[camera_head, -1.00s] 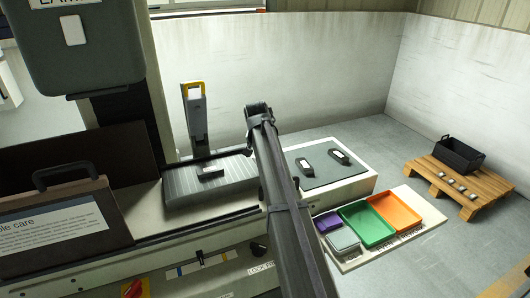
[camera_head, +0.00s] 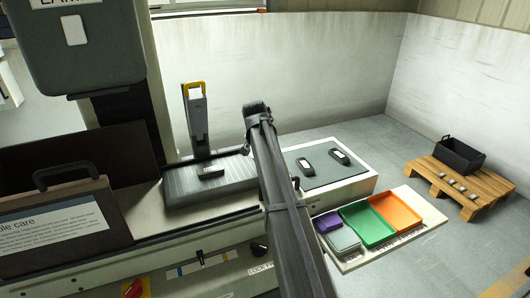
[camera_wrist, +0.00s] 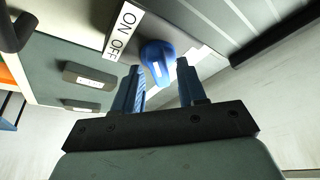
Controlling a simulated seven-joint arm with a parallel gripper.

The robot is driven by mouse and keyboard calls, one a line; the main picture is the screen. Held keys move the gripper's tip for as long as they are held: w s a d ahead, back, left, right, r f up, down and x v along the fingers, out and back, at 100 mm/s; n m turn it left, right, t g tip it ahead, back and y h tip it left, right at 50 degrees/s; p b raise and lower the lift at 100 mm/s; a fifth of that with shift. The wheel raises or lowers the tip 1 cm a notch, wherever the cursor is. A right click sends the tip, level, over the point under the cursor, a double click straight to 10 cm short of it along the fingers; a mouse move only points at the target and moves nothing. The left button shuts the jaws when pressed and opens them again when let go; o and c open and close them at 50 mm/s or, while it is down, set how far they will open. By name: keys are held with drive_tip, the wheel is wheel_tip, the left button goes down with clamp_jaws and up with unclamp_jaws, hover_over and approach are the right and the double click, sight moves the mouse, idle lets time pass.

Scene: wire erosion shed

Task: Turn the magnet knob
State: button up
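The blue magnet knob (camera_wrist: 158,62) shows in the wrist view, rounded, with a pale mark on its face. It sits beside a white label (camera_wrist: 123,32) reading ON and OFF. My gripper (camera_wrist: 159,66) has two blue fingers, open, with one tip on each side of the knob in the picture. I cannot tell whether either finger touches it. In the head view my arm crosses the middle of the machine bed, and the knob and my gripper are not visible there.
A grey mat (camera_head: 320,180) with two dark labelled pieces lies right of my arm. Purple, green (camera_head: 367,224) and orange (camera_head: 394,212) trays stand on a board further right. A wooden pallet (camera_head: 480,189) holds a black bin (camera_head: 461,154). A dark grey plate (camera_head: 182,186) lies left of my arm.

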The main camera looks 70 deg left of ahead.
drive_tip(key=shift+o, duration=0.2)
drive_tip(key=v, duration=1.4)
drive_tip(key=shift+w, duration=0.1)
